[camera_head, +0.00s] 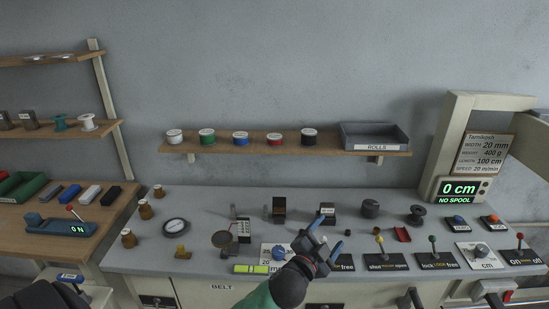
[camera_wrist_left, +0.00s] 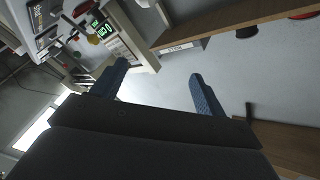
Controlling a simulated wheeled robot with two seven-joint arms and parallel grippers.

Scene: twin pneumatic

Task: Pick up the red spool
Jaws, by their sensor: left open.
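The red spool (camera_head: 274,139) stands upright with a white top on the wooden wall shelf (camera_head: 225,147), between a blue spool (camera_head: 240,138) and a black spool (camera_head: 308,136). In the left wrist view, which is turned upside down, the red spool (camera_wrist_left: 304,15) is cut off at the right edge, beside the black spool (camera_wrist_left: 246,32). My left gripper (camera_head: 327,235) is open and empty, over the front of the bench, below and to the right of the red spool. Its two blue fingers (camera_wrist_left: 158,86) are apart in the wrist view. My right gripper is not in view.
A grey bin labelled ROLLS (camera_head: 374,136) sits on the shelf's right end. White (camera_head: 175,136) and green (camera_head: 207,137) spools stand at its left. The grey bench (camera_head: 140,258) holds several levers, knobs and small parts. A display reading NO SPOOL (camera_head: 460,190) stands at right.

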